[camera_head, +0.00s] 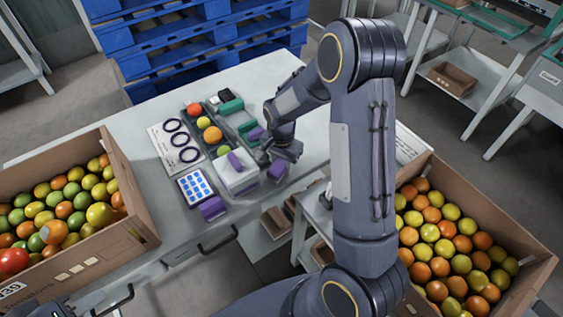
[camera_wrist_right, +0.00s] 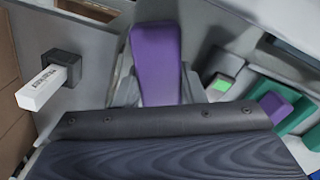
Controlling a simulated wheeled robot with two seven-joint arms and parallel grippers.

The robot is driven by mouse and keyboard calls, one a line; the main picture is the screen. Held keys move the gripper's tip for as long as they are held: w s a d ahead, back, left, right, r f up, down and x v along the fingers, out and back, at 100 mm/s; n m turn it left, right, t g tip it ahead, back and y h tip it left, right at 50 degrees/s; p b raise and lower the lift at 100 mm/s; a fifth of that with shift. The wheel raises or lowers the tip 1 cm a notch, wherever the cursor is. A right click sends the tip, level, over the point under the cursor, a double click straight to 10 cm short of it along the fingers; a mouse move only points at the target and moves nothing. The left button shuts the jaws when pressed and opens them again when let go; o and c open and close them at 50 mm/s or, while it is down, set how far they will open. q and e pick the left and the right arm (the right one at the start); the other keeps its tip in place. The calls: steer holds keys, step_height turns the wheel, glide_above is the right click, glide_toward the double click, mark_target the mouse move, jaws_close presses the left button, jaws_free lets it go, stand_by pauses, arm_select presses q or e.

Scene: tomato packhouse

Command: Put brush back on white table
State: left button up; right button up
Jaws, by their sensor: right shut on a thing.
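My right gripper (camera_head: 278,160) is low over the right part of the white table (camera_head: 258,85), beside a white box (camera_head: 240,181). It is shut on a purple piece (camera_head: 277,171), which looks like the brush handle. In the right wrist view this purple handle (camera_wrist_right: 156,65) stands between the fingers; no bristles can be made out. Other purple pieces lie on the white box (camera_head: 234,160) and at the table's front edge (camera_head: 212,208). At most a dark sliver of my left gripper (camera_head: 45,311) shows at the bottom left corner; its jaws cannot be made out.
Trays with several tomatoes (camera_head: 204,122) and green blocks (camera_head: 232,107), a sheet with dark rings (camera_head: 175,146) and a blue-dotted card (camera_head: 195,187) crowd the table. Fruit-filled cartons stand left (camera_head: 139,214) and right (camera_head: 531,274). Blue pallets (camera_head: 200,38) are behind. The table's back right is clear.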

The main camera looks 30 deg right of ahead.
steer(key=shift+f+b, duration=0.35)
steer(key=shift+f, duration=0.1)
steer(key=o, duration=0.9)
steer(key=shift+c, duration=1.3)
steer(key=shift+r, duration=0.1)
steer(key=shift+r+p, duration=2.7)
steer(key=shift+r, duration=0.8)
